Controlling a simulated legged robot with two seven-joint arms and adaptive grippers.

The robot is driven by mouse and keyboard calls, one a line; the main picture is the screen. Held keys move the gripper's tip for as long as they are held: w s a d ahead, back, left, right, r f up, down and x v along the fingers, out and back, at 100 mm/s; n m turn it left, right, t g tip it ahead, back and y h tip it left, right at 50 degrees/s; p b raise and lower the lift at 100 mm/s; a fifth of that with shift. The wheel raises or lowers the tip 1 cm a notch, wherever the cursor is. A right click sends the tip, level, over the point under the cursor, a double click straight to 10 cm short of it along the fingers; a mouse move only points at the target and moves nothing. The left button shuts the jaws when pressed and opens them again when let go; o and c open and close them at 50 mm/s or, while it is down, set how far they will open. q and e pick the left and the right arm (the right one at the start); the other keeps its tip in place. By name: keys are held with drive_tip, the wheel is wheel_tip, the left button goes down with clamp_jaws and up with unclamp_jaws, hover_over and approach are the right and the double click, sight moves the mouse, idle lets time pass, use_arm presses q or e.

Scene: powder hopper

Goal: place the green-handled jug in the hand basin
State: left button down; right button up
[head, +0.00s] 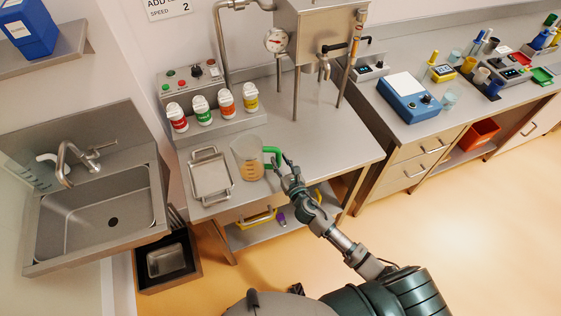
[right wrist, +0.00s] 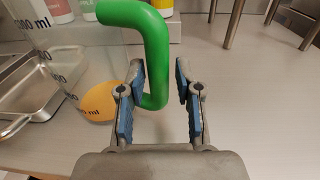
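The green-handled jug (head: 247,160) is clear with ml marks and some tan content low inside. It stands upright on the steel bench, its green handle (head: 272,152) pointing right. My right gripper (head: 284,166) is at the handle. In the right wrist view the gripper (right wrist: 158,78) is open, with the upright part of the green handle (right wrist: 157,65) between or just beyond its fingertips; there is a gap to the right finger. The jug body (right wrist: 85,75) is left of the fingers. The hand basin (head: 95,215) is at the left, empty. My left gripper is out of view.
A steel tray (head: 194,176) lies left of the jug, toward the basin. Several capped bottles (head: 203,110) stand behind. The hopper's legs (head: 296,95) rise behind right.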

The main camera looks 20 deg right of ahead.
drive_tip(key=shift+a+r, duration=0.1)
drive_tip(key=shift+a, duration=0.05)
drive_tip(key=shift+s, duration=0.4)
drive_tip(key=s+d, duration=0.1)
drive_tip(key=s, duration=1)
drive_tip(key=shift+r+b, duration=0.2)
drive_tip(key=shift+b, duration=0.2)
